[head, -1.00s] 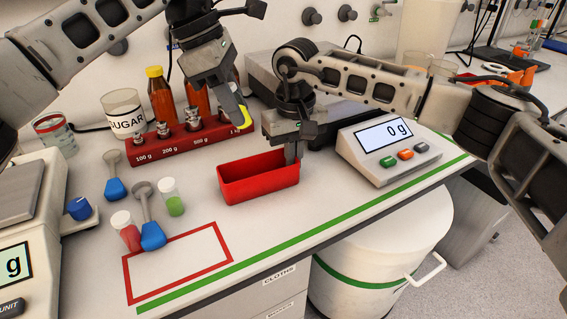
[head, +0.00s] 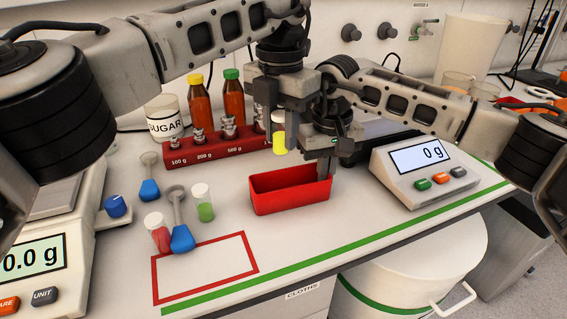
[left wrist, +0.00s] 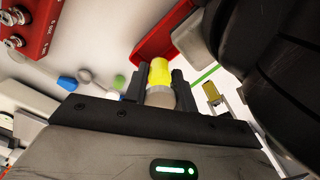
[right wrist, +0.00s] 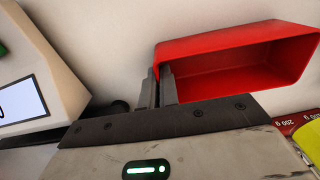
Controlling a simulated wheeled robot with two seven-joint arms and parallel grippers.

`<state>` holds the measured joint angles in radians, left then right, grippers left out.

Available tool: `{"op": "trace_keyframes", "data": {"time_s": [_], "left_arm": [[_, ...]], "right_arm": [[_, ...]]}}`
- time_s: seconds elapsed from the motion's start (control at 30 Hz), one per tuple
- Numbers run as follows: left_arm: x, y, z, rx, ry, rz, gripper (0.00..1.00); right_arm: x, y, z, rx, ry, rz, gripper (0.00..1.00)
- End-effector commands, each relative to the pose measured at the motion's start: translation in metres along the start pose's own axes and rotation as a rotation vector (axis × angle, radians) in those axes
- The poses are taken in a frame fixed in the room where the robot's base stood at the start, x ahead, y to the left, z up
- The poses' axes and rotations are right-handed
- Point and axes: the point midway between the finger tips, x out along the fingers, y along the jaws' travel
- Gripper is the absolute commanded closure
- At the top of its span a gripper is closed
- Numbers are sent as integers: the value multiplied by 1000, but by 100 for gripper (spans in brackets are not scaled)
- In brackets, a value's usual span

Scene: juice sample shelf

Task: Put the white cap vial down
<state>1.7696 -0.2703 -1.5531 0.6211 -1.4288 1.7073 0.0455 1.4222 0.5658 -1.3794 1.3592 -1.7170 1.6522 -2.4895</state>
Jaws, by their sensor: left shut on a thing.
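The white cap vial (head: 279,138), with yellow liquid, is in my left gripper (head: 291,118), shut on it and holding it upright above the table behind the red tray. In the left wrist view the vial (left wrist: 159,74) shows between the fingers, its cap partly hidden. My right gripper (head: 328,168) is at the right end of the red tray (head: 290,203). In the right wrist view its fingers (right wrist: 161,84) are close together, with the tray's wall (right wrist: 215,58) between them. Two more white-capped vials, one red (head: 159,234) and one green (head: 204,207), stand left on the table.
A red weight rack (head: 210,148), a sugar beaker (head: 164,120) and brown bottles (head: 202,103) stand behind. A scale (head: 422,172) reading 0 g is at right. Blue scoops (head: 182,240) lie left. The red-outlined rectangle (head: 205,268) is bare.

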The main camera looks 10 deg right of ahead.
Motion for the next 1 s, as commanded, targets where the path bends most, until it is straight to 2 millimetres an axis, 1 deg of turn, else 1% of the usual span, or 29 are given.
{"op": "trace_keyframes", "data": {"time_s": [0.03,0.23,0.43,0.73,1.0], "left_arm": [[7,0,0,2,0,0,96],[22,0,0,2,-1,0,96],[49,0,0,3,0,-1,96],[52,0,0,3,-2,1,96],[60,0,0,3,-2,0,96]], "right_arm": [[0,0,0,0,1,0,100],[0,0,0,0,1,0,100],[0,0,0,0,1,0,100],[0,0,0,0,1,0,100],[0,0,0,0,1,0,100]]}}
